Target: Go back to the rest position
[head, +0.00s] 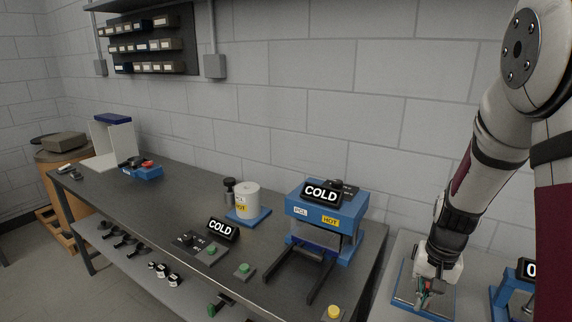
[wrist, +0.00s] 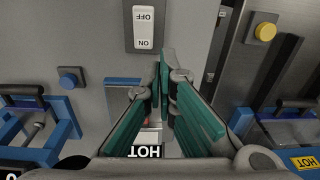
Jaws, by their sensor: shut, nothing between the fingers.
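My gripper (wrist: 163,82) is shut and empty in the wrist view, its green-padded fingers meeting at the tips. In the head view my gripper (head: 428,290) hangs at the lower right, above a blue-edged plate (head: 440,308) on a grey surface. I cannot tell whether it touches anything there.
A blue press marked COLD (head: 325,212) stands on the dark bench (head: 150,200). A white drum (head: 246,200) on a blue base stands left of it. A yellow button (head: 334,312) is at the bench's front. A blue-framed device (head: 497,303) is right of my gripper.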

